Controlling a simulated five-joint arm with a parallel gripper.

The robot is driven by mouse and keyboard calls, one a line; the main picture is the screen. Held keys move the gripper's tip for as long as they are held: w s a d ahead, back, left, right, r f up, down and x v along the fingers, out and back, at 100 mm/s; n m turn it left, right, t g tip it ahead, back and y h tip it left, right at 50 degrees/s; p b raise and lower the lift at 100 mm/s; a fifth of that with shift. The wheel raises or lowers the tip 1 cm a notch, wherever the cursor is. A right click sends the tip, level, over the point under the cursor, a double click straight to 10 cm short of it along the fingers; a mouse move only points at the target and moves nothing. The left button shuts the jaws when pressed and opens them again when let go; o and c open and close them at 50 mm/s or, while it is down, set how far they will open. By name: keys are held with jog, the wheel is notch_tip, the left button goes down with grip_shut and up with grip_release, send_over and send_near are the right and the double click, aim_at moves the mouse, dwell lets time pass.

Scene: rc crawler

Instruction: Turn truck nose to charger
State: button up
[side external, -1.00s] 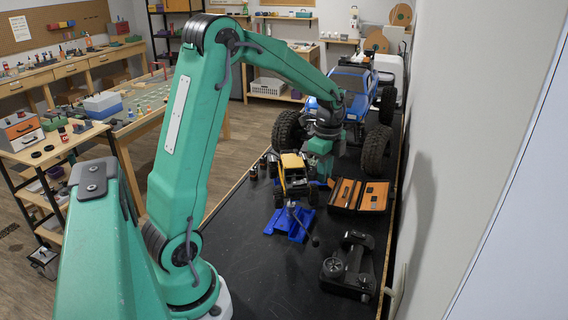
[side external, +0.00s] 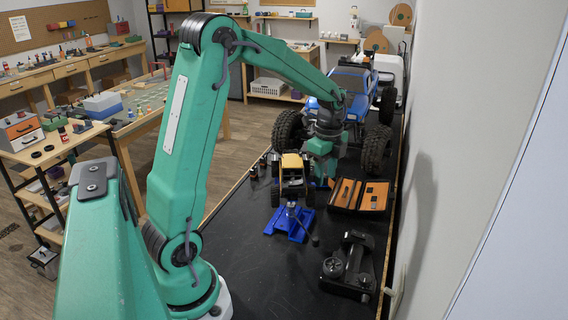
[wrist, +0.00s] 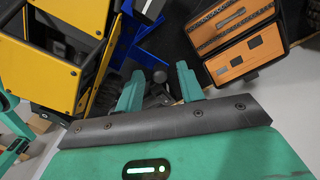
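My gripper (side external: 321,178) is low, just behind and to the right of the truck. In the wrist view, its two green fingers (wrist: 158,88) are apart, with a dark object seen between them. The truck body lies left of the fingers there; contact cannot be told. I cannot tell which object is the charger.
An open black-and-orange case (side external: 360,195) lies right of the truck. A black handheld controller (side external: 348,264) is at the front right. A large blue truck (side external: 352,80) stands behind my gripper. Small dark bottles (side external: 263,163) are left of the truck. The front-left bench is clear.

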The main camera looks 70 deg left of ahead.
jog(key=shift+r, duration=3.85)
jog(key=shift+c, duration=0.5)
jog(key=shift+w, duration=0.1)
jog(key=c, duration=0.7)
jog(key=n, duration=0.1)
jog(key=w+a+n, duration=0.1)
jog(key=n, duration=0.1)
jog(key=w+n, duration=0.1)
jog(key=shift+a+r+n+g, duration=0.2)
jog(key=shift+r+n+g, duration=0.1)
jog(key=shift+r+n, duration=0.1)
grip_shut()
jog(key=w+a+r+n+g+h, duration=0.1)
jog(key=w+a+n, duration=0.3)
jog(key=n, duration=1.2)
jog(key=shift+w+a+r+n+g, duration=0.3)
jog(key=shift+w+n+g, duration=0.1)
jog(key=shift+w, duration=0.15)
